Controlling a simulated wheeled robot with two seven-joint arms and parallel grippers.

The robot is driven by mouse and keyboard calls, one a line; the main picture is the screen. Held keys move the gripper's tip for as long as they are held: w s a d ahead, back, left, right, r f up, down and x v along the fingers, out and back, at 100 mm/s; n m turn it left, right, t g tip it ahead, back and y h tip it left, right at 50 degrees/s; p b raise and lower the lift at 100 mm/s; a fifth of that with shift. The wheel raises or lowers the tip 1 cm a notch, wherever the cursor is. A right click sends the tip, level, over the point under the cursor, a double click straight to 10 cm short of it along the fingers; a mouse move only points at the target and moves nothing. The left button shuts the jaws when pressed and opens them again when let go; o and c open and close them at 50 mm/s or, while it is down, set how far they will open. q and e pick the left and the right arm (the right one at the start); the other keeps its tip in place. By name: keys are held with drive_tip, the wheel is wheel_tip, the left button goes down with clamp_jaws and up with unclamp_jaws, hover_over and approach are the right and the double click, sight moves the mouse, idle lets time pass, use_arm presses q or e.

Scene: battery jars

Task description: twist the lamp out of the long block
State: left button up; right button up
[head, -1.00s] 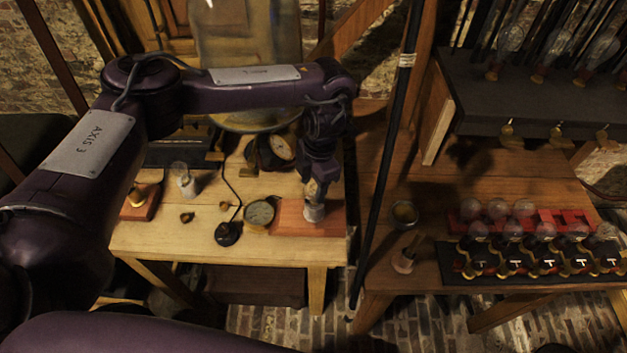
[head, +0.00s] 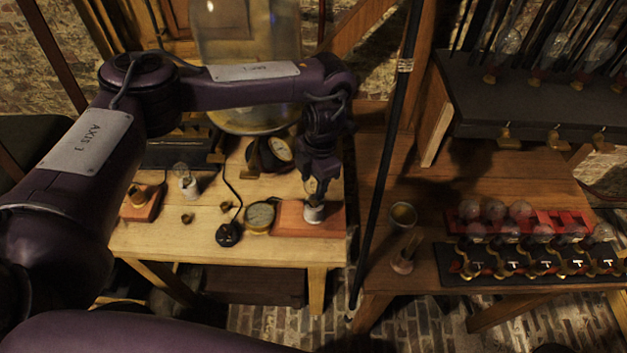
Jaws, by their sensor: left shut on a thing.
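The long block (head: 285,222) is a flat reddish-brown board at the right end of the pale left table. A white socket (head: 314,215) stands upright near its middle. My left gripper (head: 316,190) comes down from above, right over this socket. Its jaws are shut on the lamp, which is mostly hidden between the fingers. I cannot tell how far the lamp's base sits in the socket. My right gripper is not in view.
A round gauge (head: 260,216) lies against the block's left end, with a black cabled piece (head: 229,235) beside it. Another bulb in a white holder (head: 186,180) stands farther left. A dark pole (head: 388,170) rises close to the right. The right table bears a red bulb rack (head: 570,217).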

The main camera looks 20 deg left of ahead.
use_arm(q)
drive_tip(key=shift+r, duration=0.3)
drive_tip(key=shift+r+p, duration=1.2)
drive_tip(key=shift+r, duration=0.25)
wheel_tip(320, 180, up, 2)
drive_tip(key=shift+r+p, duration=0.1)
drive_tip(key=shift+p, duration=0.95)
